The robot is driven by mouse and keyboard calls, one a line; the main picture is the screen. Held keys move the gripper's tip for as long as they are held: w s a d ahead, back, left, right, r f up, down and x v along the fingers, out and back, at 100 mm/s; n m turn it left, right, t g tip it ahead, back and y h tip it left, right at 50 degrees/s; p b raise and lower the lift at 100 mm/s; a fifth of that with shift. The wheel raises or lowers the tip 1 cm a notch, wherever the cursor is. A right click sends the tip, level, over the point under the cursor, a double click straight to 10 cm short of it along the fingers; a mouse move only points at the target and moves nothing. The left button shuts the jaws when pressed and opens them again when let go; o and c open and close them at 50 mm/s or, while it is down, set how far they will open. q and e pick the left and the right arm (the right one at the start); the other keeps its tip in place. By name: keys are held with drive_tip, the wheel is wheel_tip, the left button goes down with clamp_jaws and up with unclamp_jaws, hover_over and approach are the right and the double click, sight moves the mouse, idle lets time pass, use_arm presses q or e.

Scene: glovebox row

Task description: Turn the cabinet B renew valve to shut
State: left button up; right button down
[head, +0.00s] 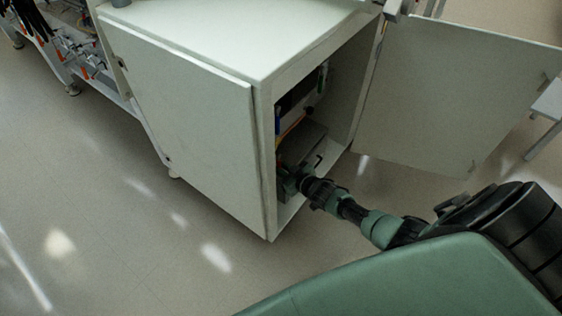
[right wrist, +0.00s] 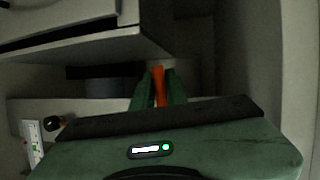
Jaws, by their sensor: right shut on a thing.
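The white cabinet (head: 185,115) stands in the middle of the head view with its right side open. My right arm reaches low into the opening, and my right gripper (head: 290,182) is inside it. In the right wrist view the two green fingers of the gripper (right wrist: 159,90) are shut on an upright orange handle (right wrist: 158,84), which appears to be the renew valve's. The valve body behind it is dark and mostly hidden by the fingers. I cannot read a label on the valve. My left gripper is not in view.
The cabinet's right door (head: 455,95) stands wide open; its left door (head: 190,130) is closed. In the right wrist view a grey shelf or box (right wrist: 85,55) overhangs the fingers. A black knob (right wrist: 53,123) and white label (right wrist: 32,140) are at left. Floor ahead is clear.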

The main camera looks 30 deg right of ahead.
drive_tip(key=shift+s, duration=0.1)
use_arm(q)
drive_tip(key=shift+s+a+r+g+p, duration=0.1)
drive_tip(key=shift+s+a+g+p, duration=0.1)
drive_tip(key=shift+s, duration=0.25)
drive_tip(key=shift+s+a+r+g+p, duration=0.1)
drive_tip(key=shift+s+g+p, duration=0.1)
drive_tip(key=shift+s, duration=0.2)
use_arm(e)
drive_tip(key=shift+a+m, duration=0.3)
drive_tip(key=shift+m, duration=0.1)
drive_tip(key=shift+s+a+y, duration=0.1)
drive_tip(key=shift+y, duration=0.2)
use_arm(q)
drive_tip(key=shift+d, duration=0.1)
use_arm(e)
drive_tip(key=c, duration=1.4)
unclamp_jaws()
drive_tip(key=shift+c, duration=0.2)
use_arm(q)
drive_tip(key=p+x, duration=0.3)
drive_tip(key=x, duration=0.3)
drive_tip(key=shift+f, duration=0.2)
use_arm(e)
drive_tip(key=v, duration=0.7)
drive_tip(key=shift+s+r, duration=0.2)
drive_tip(key=shift+s, duration=0.1)
